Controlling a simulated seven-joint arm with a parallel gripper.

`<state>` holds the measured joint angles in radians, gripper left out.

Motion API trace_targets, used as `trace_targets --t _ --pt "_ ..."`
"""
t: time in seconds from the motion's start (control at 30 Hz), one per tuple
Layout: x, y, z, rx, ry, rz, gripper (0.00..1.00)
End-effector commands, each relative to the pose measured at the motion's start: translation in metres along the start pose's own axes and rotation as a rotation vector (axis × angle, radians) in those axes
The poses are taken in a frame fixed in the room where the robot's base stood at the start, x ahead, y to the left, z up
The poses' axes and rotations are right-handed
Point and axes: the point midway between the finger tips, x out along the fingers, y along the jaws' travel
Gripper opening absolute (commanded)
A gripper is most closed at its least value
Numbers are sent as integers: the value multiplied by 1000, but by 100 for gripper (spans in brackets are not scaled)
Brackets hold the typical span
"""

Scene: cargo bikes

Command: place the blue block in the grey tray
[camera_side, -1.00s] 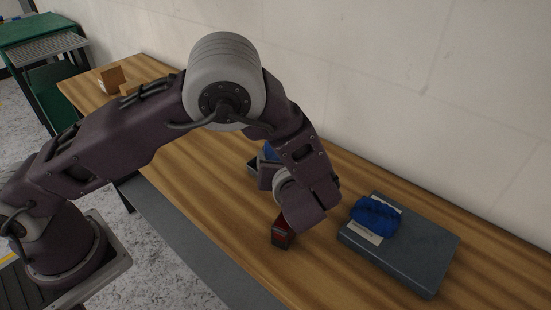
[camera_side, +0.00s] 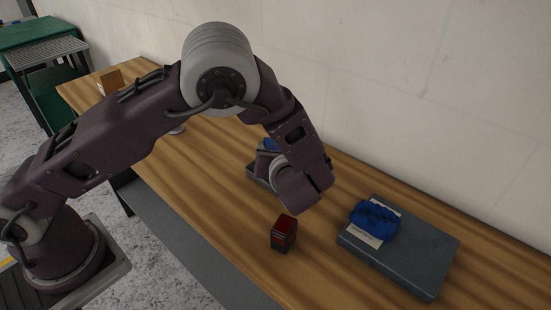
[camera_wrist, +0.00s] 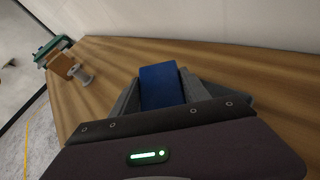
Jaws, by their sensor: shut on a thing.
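The blue block (camera_wrist: 162,86) stands up between the fingers of my gripper (camera_wrist: 160,98) in the wrist view. My gripper is shut on it. In the side view only a bit of the blue block (camera_side: 270,145) shows behind my gripper (camera_side: 268,155). The grey tray (camera_side: 254,177) is on the wooden table, mostly hidden behind my gripper. The block appears at or over the tray; I cannot tell whether it touches the tray.
A red and black block (camera_side: 284,233) stands on the table in front of my gripper. A grey-blue case (camera_side: 420,262) with a blue bundle (camera_side: 375,220) on it lies to the right. A cardboard box (camera_side: 110,81) and a spool (camera_wrist: 80,75) are at the far left end.

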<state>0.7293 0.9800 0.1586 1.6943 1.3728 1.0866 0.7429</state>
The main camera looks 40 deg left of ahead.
Motion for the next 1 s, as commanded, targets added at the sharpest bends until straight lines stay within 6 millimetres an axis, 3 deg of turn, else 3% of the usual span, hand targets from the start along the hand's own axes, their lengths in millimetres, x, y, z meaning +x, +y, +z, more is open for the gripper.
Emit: trace_targets --t 0.2,0.4,0.6,0.8,1.0 --pt "-21 11 52 -6 -1 -1 2" --pt "-30 10 68 -167 81 117 2" --pt "-37 -3 50 -344 223 248 2" --pt "-21 -12 8 -353 233 255 2" --pt "-10 -18 -18 -353 232 254 2"
